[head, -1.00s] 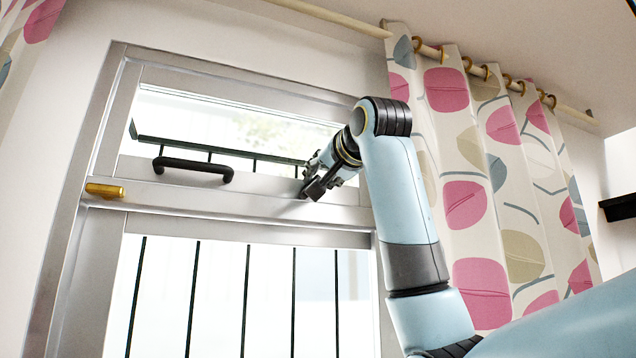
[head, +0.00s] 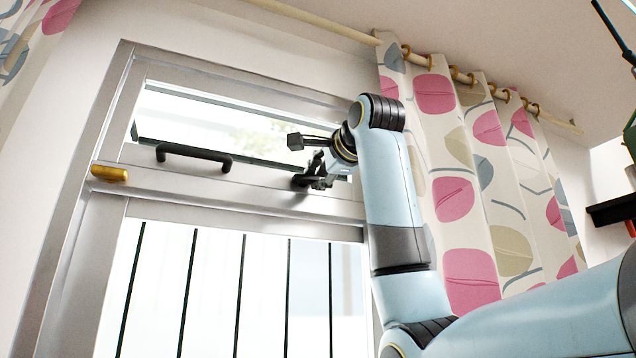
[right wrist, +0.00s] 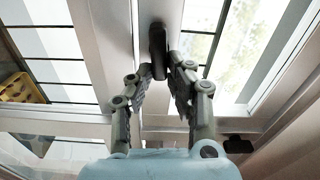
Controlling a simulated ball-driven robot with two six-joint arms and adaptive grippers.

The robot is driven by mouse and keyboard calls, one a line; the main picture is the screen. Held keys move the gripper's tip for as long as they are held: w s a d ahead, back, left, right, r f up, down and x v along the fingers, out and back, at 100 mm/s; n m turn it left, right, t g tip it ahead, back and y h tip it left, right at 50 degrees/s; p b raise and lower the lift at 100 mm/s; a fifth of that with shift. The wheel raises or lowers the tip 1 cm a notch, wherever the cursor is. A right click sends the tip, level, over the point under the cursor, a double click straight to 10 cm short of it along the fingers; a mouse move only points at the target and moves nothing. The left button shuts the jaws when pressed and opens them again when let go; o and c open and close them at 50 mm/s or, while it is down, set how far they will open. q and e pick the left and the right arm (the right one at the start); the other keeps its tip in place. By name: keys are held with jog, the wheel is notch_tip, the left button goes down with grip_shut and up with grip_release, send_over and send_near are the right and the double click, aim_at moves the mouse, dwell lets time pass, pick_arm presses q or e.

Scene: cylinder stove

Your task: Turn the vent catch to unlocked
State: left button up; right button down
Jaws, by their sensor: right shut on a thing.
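The vent window is the framed upper pane with a black bar handle (head: 193,160) on its lower rail. A small dark piece (head: 300,183), which I take to be the vent catch, sits on that rail right of the handle. My right gripper (head: 312,177) is at it, shut on it. In the right wrist view my right gripper (right wrist: 160,78) has its fingers on both sides of the black catch (right wrist: 158,45), which lies lengthwise along the rail. In the head view the gripper partly hides the catch. My left gripper is not in view.
A brass fitting (head: 110,173) sits on the window frame at the left. A barred lower window (head: 215,290) is below the vent. A patterned curtain (head: 450,180) hangs from a rod (head: 320,22) close to the right of my arm. A dark shelf (head: 612,210) is at the far right.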

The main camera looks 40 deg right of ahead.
jog(key=shift+f+m+b, duration=0.1)
jog(key=shift+m+b, duration=0.2)
jog(key=shift+m, duration=0.2)
jog(key=c, duration=1.3)
grip_release()
jog(key=shift+d, duration=0.1)
jog(key=v, duration=1.2)
jog(key=shift+f, duration=0.1)
